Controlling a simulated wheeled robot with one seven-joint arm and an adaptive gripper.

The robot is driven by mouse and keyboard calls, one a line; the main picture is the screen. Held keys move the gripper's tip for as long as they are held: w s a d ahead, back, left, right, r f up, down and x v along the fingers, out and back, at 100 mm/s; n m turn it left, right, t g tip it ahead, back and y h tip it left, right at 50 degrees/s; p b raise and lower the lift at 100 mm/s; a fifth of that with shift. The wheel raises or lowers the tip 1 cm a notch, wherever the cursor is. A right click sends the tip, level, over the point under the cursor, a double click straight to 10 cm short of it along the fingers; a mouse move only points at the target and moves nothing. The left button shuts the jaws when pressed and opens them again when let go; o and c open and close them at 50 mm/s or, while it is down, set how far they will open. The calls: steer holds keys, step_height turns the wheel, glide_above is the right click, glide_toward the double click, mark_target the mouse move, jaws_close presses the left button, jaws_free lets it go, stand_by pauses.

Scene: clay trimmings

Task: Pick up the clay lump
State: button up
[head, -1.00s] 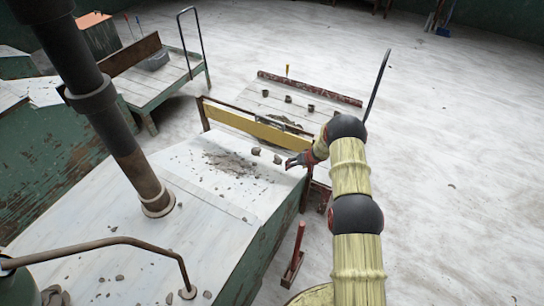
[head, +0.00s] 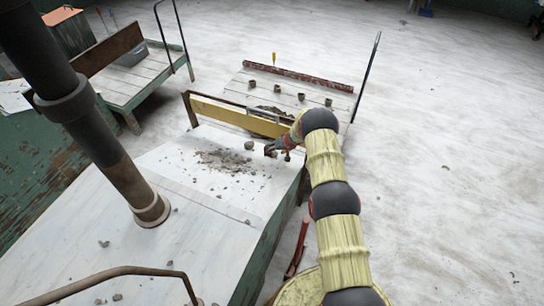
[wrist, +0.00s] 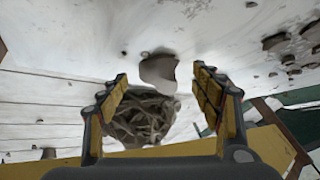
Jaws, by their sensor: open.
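A small grey-brown clay lump (wrist: 158,70) shows in the wrist view just beyond and between my fingertips. In the head view a lump (head: 270,150) lies on the pale tabletop beside my gripper (head: 283,147), partly covered by it. A second lump (head: 249,145) lies a little to the left, and one shows at the top edge of the wrist view (wrist: 190,6). My gripper's yellow-padded fingers (wrist: 162,88) are spread apart with nothing held. I cannot tell whether either finger touches the lump.
Scattered dark crumbs (head: 222,161) lie left of the lumps. A yellow board (head: 235,116) stands along the table's far edge. Beyond it is a low cart (head: 330,88) with small pots. A dark post (head: 120,170) rises from the tabletop at left.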

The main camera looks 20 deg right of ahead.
steer(key=shift+w+a+f, duration=0.15)
steer(key=shift+w+f, duration=0.25)
steer(key=shift+f, duration=0.2)
steer(key=c, duration=1.4)
steer(key=shift+o, duration=0.2)
steer(key=shift+r, duration=0.1)
